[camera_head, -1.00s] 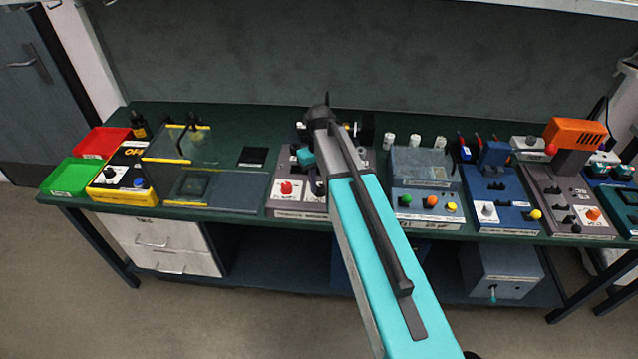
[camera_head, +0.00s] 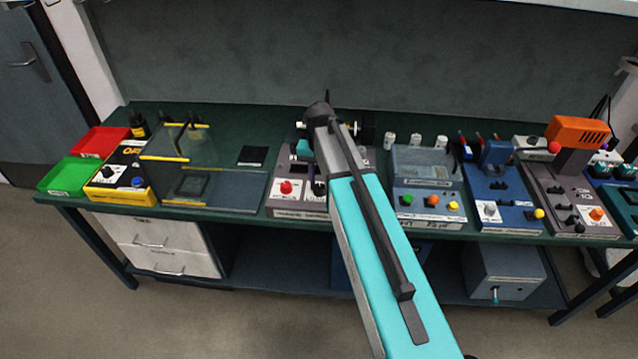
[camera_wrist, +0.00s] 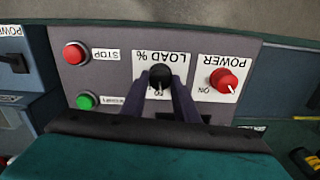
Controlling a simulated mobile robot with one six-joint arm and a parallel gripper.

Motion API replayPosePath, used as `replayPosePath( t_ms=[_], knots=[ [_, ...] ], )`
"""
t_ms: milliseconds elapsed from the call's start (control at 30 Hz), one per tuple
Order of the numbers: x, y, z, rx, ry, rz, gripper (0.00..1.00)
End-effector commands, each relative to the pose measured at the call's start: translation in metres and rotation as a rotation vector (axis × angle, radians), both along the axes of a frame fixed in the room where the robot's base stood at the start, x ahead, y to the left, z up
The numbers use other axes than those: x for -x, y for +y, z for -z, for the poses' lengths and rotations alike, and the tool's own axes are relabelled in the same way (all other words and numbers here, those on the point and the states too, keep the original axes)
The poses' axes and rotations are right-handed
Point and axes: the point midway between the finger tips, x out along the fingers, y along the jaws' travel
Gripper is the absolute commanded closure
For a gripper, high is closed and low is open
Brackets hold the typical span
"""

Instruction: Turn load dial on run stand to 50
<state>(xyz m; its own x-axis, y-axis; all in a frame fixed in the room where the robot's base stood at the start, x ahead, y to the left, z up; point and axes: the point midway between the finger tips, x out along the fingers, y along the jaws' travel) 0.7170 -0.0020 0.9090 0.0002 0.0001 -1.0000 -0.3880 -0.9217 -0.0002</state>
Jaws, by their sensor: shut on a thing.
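The run stand (camera_head: 283,205) is a grey unit on the bench, partly hidden behind my arm in the head view. In the wrist view its panel (camera_wrist: 112,78) appears upside down. The black load dial (camera_wrist: 160,75) sits under the label "LOAD %". My gripper (camera_wrist: 161,82) has its two dark fingers on either side of the dial, shut on it. A white pointer line on the dial points toward the bottom of the picture, beside a small number that is partly hidden and hard to read.
The red POWER knob (camera_wrist: 223,80) is close beside the dial, near an "ON" mark. A red STOP button (camera_wrist: 76,53) and a green button (camera_wrist: 86,101) are on its other side. Other units stand on both sides, including a blue-grey one (camera_head: 428,165).

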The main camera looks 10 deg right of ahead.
Motion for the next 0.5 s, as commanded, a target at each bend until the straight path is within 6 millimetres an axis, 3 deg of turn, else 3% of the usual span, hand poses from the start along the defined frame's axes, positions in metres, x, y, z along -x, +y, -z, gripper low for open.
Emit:
replayPosePath(
  t_ms=[500],
  knots=[
    [-0.0002,0.0002,-0.0005,-0.001,0.0,0.115,0.95]
  ],
)
